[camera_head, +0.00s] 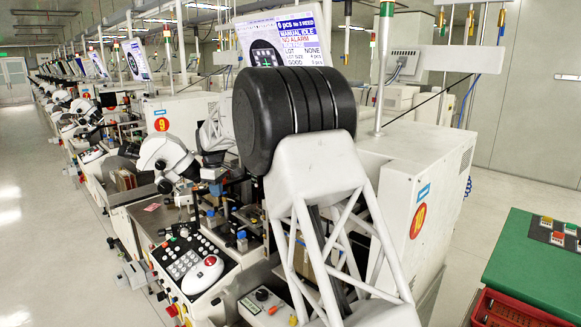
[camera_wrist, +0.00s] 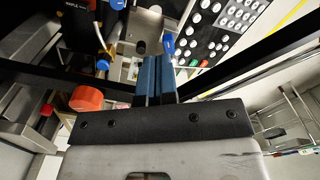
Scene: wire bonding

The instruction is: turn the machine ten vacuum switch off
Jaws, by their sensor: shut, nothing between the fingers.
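Machine ten (camera_head: 418,220) is the white machine with the orange-red round "10" label, at the right of the head view. I cannot tell which control is its vacuum switch. A button panel (camera_head: 187,262) with a red-and-white trackball is at its front left. A small control box (camera_head: 266,306) with a black knob is at the bottom centre, partly behind my arm. My gripper (camera_wrist: 156,62) shows two blue fingers pressed together, with nothing between them. It is over the machine's front; a button panel (camera_wrist: 213,28) lies beyond it on the right. My arm hides the gripper in the head view.
Machine nine (camera_head: 180,115) stands behind to the left. A green-topped table (camera_head: 535,265) with a red crate is at the right. The aisle floor (camera_head: 45,235) is clear.

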